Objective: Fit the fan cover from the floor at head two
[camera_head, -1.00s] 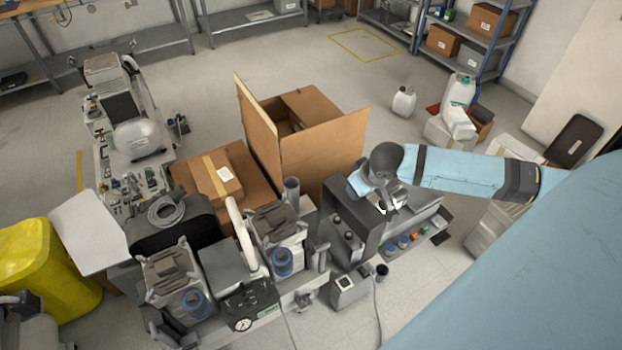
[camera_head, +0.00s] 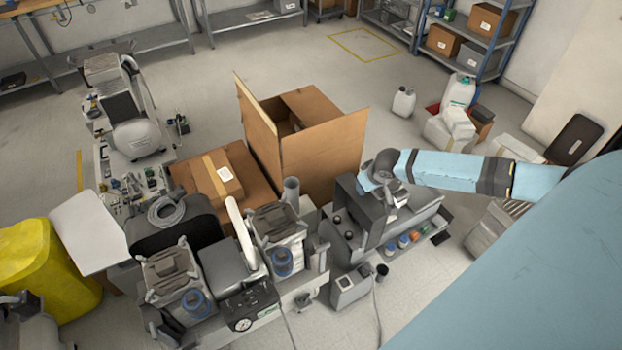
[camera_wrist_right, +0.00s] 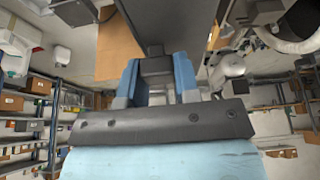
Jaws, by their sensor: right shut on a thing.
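My right gripper (camera_head: 376,180) is shut on a dark grey, box-like part, which I take to be the fan cover (camera_head: 366,212). It holds the cover above the right end of the compressor bench. In the right wrist view the blue fingers (camera_wrist_right: 158,75) stand on either side of a grey piece of it (camera_wrist_right: 157,66). Two grey compressor heads with blue rings stand to the left of the cover, one nearer the middle (camera_head: 279,240) and one further left (camera_head: 178,283). I cannot tell which is head two. My left gripper is not in view.
A small grey box (camera_head: 349,288) and a dark cup (camera_head: 382,271) are below the cover. Open cardboard boxes (camera_head: 322,150) stand behind it. A yellow bin (camera_head: 45,265) is at the left.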

